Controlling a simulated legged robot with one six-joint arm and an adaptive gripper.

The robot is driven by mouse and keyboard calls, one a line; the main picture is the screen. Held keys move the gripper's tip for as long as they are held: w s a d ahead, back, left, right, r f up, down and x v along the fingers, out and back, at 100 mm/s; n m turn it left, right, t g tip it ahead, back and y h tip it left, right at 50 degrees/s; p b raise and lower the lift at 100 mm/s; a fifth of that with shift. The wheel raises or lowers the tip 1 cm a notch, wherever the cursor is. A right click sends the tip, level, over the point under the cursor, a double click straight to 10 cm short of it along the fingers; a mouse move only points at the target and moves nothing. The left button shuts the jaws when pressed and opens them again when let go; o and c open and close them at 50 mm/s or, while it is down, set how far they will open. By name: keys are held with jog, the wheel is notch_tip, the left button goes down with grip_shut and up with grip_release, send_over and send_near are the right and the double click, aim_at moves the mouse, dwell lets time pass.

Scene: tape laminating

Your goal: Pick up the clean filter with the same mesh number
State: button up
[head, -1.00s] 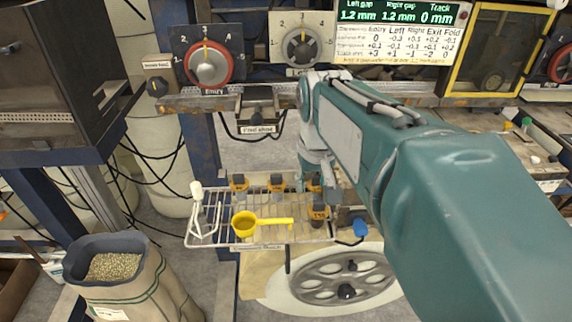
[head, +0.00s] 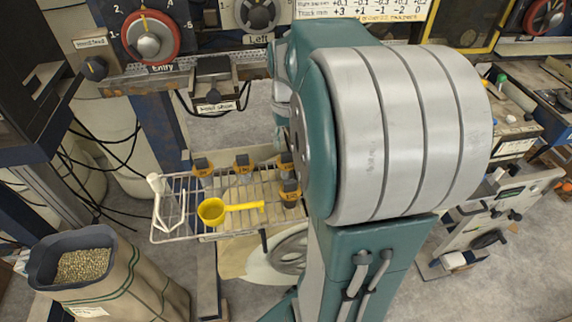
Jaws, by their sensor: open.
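One filter (head: 203,168) is at the back left, one (head: 243,165) at the back middle, one (head: 286,163) at the back right and one (head: 290,194) in front of that. Their mesh numbers are too small to read, and I cannot tell which are clean. My gripper is hidden behind my arm, which covers the middle of the view.
A sack of pellets (head: 85,265) stands at the lower left. A machine panel with knobs (head: 148,45) and a clamp labelled feed shoe (head: 213,85) is above the rack. A handwheel (head: 290,250) is below it. A cluttered bench (head: 515,120) is at right.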

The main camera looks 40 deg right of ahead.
aim_at(287, 152)
jog(key=f, duration=0.4)
jog(key=shift+s+a, duration=0.2)
jog(key=shift+a, duration=0.05)
jog(key=shift+a+f, duration=0.2)
jog(key=shift+a, duration=0.05)
jog(key=shift+d, duration=0.2)
jog(key=shift+c, duration=0.3)
jog(key=c, duration=0.5)
jog(key=shift+o, duration=0.2)
jog(key=shift+w+r, duration=0.1)
jog(key=shift+r, duration=0.1)
